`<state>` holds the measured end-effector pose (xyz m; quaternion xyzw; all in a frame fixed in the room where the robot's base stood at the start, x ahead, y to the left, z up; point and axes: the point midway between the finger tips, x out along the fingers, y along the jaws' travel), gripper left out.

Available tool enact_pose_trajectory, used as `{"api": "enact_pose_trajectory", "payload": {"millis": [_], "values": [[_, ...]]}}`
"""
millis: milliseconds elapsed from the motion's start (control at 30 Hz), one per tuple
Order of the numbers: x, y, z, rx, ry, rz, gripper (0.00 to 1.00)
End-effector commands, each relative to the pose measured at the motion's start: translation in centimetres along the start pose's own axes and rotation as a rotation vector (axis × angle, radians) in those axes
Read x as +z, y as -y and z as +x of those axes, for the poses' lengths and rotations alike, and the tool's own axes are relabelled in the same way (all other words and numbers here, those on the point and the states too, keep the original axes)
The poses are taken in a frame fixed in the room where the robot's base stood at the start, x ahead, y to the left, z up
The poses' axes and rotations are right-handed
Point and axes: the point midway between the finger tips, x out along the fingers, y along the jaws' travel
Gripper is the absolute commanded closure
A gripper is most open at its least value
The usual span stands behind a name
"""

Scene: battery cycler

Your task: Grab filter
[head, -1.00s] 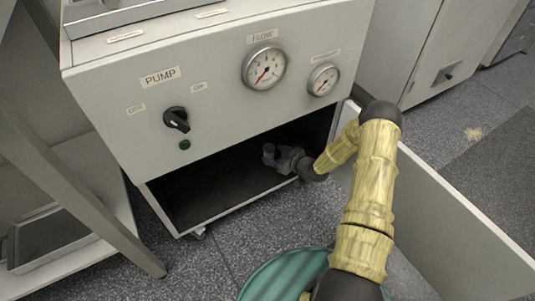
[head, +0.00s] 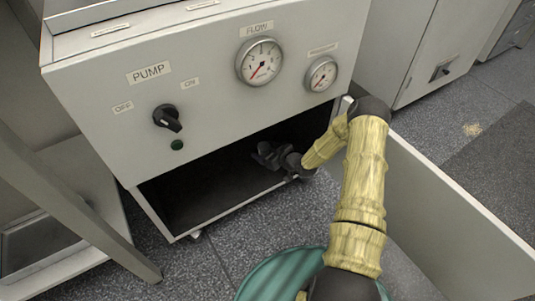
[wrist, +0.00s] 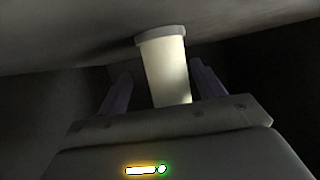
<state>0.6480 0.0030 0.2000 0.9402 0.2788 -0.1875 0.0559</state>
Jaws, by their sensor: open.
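The filter (wrist: 165,70) is a pale, cream-coloured cylinder with a grey cap at its top, seen in the wrist view under the compartment's ceiling. My gripper (wrist: 162,88) is open, with one dark finger on each side of the filter. The picture does not show whether either finger touches it; a dark gap shows at the left finger. In the head view my gripper (head: 268,153) is inside the dark open compartment (head: 185,205) under the pump panel. The filter cannot be made out in the head view.
The pump cabinet's front (head: 205,100) carries a black knob (head: 167,117), a flow gauge (head: 260,62) and a smaller gauge (head: 321,74). The open door (head: 455,215) stands to the right of my arm. A table leg (head: 75,205) is at left.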

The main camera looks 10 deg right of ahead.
Motion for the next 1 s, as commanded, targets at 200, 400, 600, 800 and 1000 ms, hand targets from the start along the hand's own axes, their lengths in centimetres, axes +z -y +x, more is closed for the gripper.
{"api": "enact_pose_trajectory", "payload": {"millis": [200, 400, 600, 800, 1000], "values": [[-0.1, 0.5, 0.3, -0.008, -0.001, -0.002, 0.46], [0.0, 0.0, 0.0, 0.0, -0.001, 0.001, 0.81], [0.0, -0.2, -0.1, 0.003, -0.001, 0.002, 0.81], [-1.1, -0.1, -0.5, 0.002, -0.002, 0.001, 0.81], [-4.1, 0.0, -1.7, 0.0, -0.002, 0.0, 0.81]]}}
